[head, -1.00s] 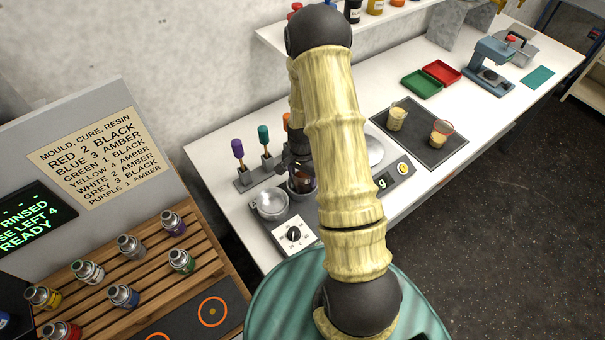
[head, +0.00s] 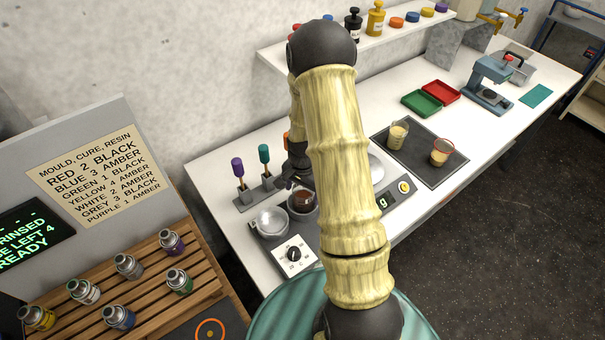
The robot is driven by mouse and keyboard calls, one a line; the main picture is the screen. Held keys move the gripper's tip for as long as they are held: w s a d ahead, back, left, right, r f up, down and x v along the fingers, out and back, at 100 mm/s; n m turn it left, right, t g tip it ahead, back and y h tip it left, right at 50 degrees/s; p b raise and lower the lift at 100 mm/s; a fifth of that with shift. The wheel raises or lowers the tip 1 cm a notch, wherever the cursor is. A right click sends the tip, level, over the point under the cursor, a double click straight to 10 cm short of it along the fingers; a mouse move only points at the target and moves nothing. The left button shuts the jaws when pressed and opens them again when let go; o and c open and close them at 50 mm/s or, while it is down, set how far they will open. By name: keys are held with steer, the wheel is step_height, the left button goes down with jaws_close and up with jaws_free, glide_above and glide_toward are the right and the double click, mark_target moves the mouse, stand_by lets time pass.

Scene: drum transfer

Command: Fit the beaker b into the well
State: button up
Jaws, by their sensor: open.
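No label marks beaker b. A glass beaker with dark red-brown contents (head: 304,200) sits in the right round well (head: 304,215) of a two-well unit with a black knob. It looks upright, but how deep it sits is hard to tell. The left well (head: 272,222) shows a pale, shiny round interior, with no dark contents. My gripper (head: 288,185) is open, just above and behind the dark beaker, and appears apart from it. My forearm hides part of the gripper and the bench to the right. Two beakers with pale contents, one left (head: 397,136) and one right (head: 441,152), stand on a dark mat.
A rack (head: 258,193) with purple, teal and orange-handled tools stands close behind the wells. A scale (head: 390,198) is to the right, partly behind my arm. Green (head: 422,103) and red (head: 441,91) trays lie farther back. A slatted rack (head: 130,290) holds several small canisters at left.

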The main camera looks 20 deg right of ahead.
step_height(320, 180, up, 10)
steer(key=b, duration=0.2)
steer(key=shift+b, duration=0.4)
steer(key=shift+s, duration=0.15)
steer(key=s+a+r+n+t, duration=0.2)
steer(key=s+a+r+n, duration=0.5)
steer(key=s+a+n, duration=0.2)
steer(key=s+n, duration=0.2)
steer(key=s, duration=0.1)
steer(key=shift+a+r+t, duration=0.15)
steer(key=shift+a+t, duration=0.15)
steer(key=shift+a, duration=0.05)
